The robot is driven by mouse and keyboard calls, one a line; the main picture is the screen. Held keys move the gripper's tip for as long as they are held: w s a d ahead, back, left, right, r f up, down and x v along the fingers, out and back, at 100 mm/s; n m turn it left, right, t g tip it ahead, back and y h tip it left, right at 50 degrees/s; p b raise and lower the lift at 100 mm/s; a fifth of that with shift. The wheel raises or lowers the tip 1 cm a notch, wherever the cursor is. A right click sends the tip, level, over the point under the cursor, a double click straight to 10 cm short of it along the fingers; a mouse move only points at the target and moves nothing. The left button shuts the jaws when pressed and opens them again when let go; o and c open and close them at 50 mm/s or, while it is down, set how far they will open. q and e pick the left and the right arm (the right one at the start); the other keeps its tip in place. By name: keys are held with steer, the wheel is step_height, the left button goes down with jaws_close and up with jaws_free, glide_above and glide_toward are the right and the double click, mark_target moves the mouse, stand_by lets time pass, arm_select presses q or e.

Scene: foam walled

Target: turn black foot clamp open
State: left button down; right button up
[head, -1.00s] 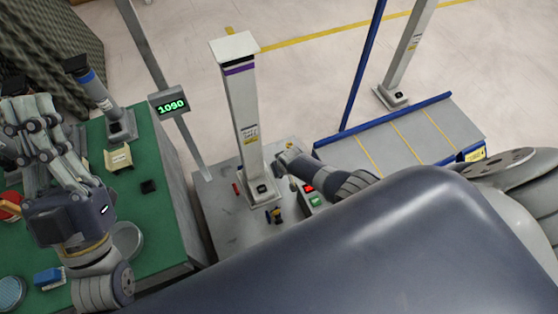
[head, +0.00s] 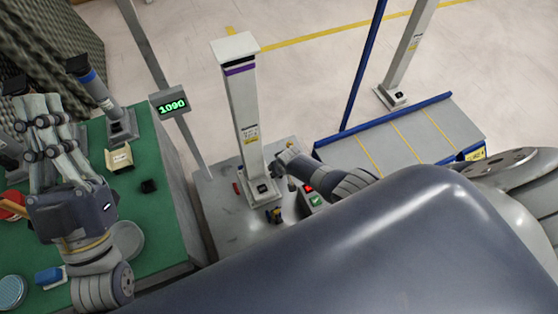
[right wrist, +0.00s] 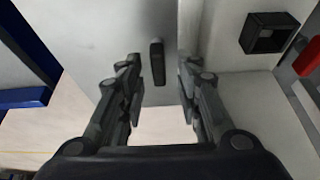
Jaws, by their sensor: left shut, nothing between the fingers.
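In the right wrist view a narrow black lever (right wrist: 157,62) stands on a pale grey surface, seen between my right fingers. A square black hollow piece (right wrist: 264,33) sits to its right on a white face; which of the two is the foot clamp I cannot tell. In the head view a black fitting (head: 262,188) shows at the foot of the white post (head: 246,120). My right gripper (right wrist: 158,78) is open with a clear gap; its fingertips lie either side of the lever, with no visible grip. My left gripper (head: 42,100) is shut and empty above the green table.
The green table (head: 165,225) at left holds a blue block (head: 49,276), a grey round dish (head: 126,240) and another post (head: 104,100). A red and green button box (head: 312,195) is near my right arm. A blue-edged platform (head: 400,140) lies at right.

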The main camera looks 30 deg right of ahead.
steer(key=shift+s+r, duration=0.1)
steer(key=v, duration=1.1)
steer(key=shift+r, duration=0.4)
steer(key=shift+s, duration=0.1)
stand_by(0.6)
